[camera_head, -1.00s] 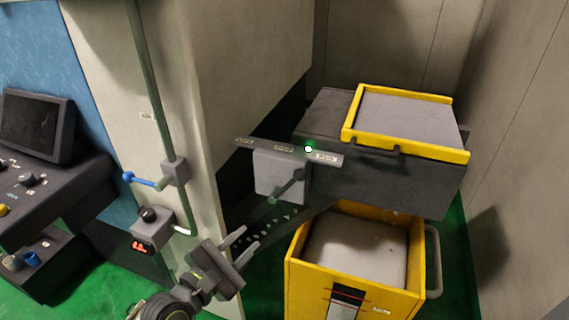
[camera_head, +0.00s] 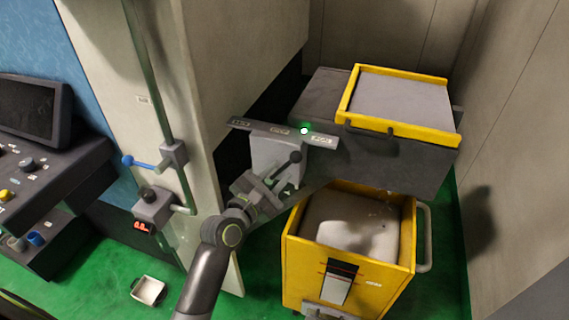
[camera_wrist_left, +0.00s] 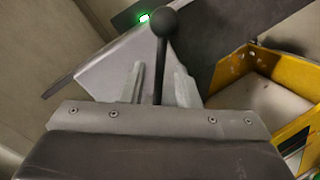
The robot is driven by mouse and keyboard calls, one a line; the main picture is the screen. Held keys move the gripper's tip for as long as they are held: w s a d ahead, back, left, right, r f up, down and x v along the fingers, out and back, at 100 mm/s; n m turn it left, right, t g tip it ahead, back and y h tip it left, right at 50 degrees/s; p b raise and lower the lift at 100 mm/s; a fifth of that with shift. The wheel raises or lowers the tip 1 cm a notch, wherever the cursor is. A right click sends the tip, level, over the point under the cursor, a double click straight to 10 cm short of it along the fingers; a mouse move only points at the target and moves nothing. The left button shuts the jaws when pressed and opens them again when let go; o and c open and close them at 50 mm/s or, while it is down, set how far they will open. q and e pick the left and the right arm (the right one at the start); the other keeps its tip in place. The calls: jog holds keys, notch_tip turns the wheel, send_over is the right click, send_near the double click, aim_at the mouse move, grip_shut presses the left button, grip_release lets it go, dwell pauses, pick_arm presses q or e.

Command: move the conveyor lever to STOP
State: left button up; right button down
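The conveyor lever (camera_head: 287,166) is a dark shaft with a round black knob, on a light grey box under a label strip (camera_head: 284,132). In the head view it leans up and to the right. The strip has three labels, too small to read surely, and a lit green lamp (camera_head: 304,131) near its right part. My left gripper (camera_head: 268,185) is at the box, by the lever's lower end. In the left wrist view, the lever (camera_wrist_left: 159,68) stands between my left gripper's two parted fingers (camera_wrist_left: 158,85), with its knob beyond the tips. My right gripper is not in view.
A dark conveyor housing (camera_head: 400,165) with a yellow-rimmed tray (camera_head: 455,130) stands right of the lever, above a yellow bin cart (camera_head: 300,262). A vertical post (camera_head: 150,90) with a blue-handled lever and a control console (camera_head: 60,170) are on the left. A small white tray (camera_head: 148,291) lies on the green floor.

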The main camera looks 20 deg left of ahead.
aim_at(283, 168)
pick_arm(q)
jog(key=shift+x, duration=1.8)
jog(key=shift+c, duration=0.3)
grip_shut()
